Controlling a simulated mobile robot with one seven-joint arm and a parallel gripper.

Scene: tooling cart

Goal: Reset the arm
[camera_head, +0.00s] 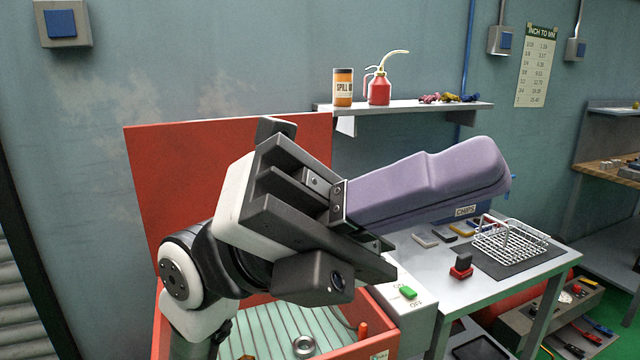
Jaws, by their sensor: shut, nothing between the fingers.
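My gripper (338,202) is raised in the middle of the view, at the end of my bent arm, which comes up from the lower left. Its dark fingers are shut. A long purple moulded piece (425,186) shows just right of the fingertips and slants up to the right. It overlaps the gripper in the picture; whether they touch is unclear. The gripper and arm hide part of the red panel (165,165) and of the red-walled tray (376,350) below.
A shelf (400,106) behind carries an orange can (343,90) and red oiler (379,90). The upper left air is clear.

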